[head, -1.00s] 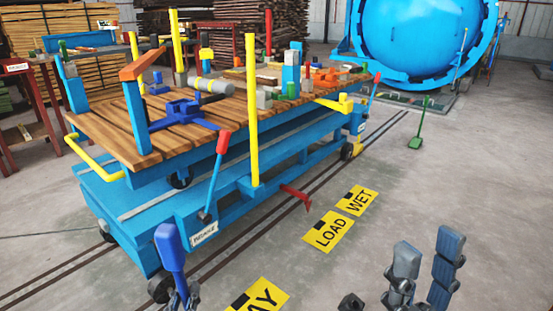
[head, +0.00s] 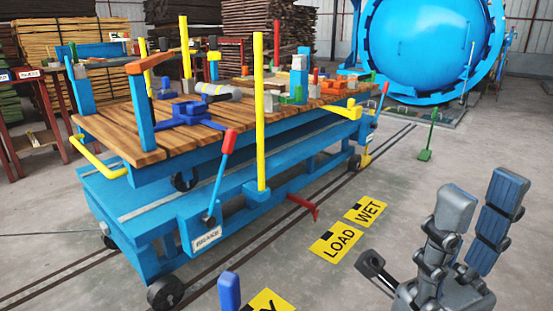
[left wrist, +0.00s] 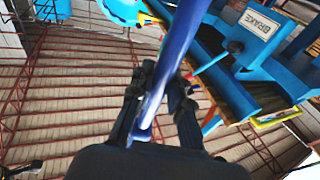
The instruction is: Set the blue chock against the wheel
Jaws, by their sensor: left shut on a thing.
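A blue bar, which seems to be part of the blue chock (head: 229,292), rises at the bottom edge of the head view, to the right of the cart's near front wheel (head: 165,293). The rest of it is below the picture. In the left wrist view my left gripper (left wrist: 158,95) is shut on the long blue bar (left wrist: 180,45), which runs between its dark fingers. The chock's wedge end cannot be made out. My right gripper (head: 440,235) is open and empty at the lower right, its fingers pointing up.
The blue cart (head: 235,200) with a wooden deck (head: 95,125) stands on floor rails, with a red-tipped brake lever (head: 219,170) on its side. Open concrete lies to the right; the autoclave (head: 425,45) stands behind.

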